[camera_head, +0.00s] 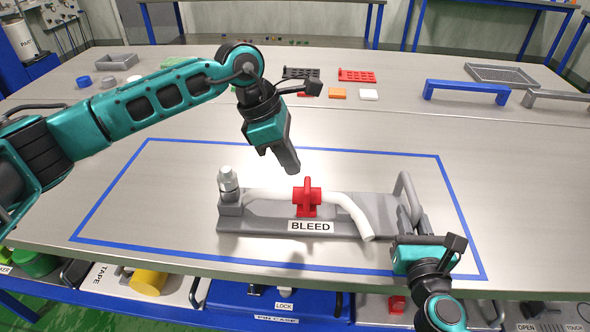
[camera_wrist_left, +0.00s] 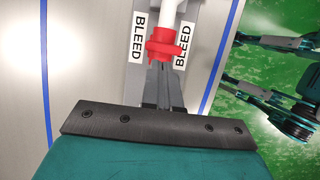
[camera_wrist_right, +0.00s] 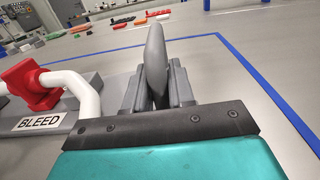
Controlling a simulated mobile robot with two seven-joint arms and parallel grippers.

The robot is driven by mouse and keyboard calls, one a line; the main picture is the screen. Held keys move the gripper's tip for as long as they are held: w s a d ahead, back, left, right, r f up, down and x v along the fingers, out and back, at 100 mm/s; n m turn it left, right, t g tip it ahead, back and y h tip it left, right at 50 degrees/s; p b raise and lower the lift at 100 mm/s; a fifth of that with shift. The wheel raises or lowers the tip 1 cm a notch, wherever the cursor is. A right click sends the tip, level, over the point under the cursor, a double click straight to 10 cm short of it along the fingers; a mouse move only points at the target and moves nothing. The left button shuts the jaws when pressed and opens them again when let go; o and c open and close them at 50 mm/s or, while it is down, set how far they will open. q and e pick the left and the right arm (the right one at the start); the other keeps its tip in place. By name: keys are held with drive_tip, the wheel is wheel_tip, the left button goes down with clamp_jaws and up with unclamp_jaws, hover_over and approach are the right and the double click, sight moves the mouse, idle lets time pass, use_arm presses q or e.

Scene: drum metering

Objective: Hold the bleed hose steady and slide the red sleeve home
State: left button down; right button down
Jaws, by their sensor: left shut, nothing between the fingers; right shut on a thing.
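The red sleeve (camera_head: 307,196) sits around the white bleed hose (camera_head: 350,213) at the middle of a grey fixture (camera_head: 262,226) labelled BLEED. The hose bends toward the front at its right end. A pale metal fitting (camera_head: 228,180) stands at the fixture's left end. My left gripper (camera_head: 290,166) is shut and empty, above and just left of the sleeve; the sleeve also shows past its fingers in the left wrist view (camera_wrist_left: 164,50). My right gripper (camera_head: 406,228) is shut on the grey upright handle (camera_head: 404,188) at the fixture's right end; it shows closely in the right wrist view (camera_wrist_right: 155,60).
A blue outline (camera_head: 290,145) on the metal table surrounds the fixture. Blue (camera_head: 466,88) and grey handles, a grey tray (camera_head: 500,75), racks and small coloured blocks lie at the back. Table around the fixture is clear.

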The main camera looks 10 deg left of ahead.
drive_tip(key=c, duration=0.9)
unclamp_jaws()
use_arm(q)
drive_tip(key=v, duration=0.6)
drive_tip(key=shift+a+r, duration=0.2)
drive_tip(key=shift+r, duration=0.05)
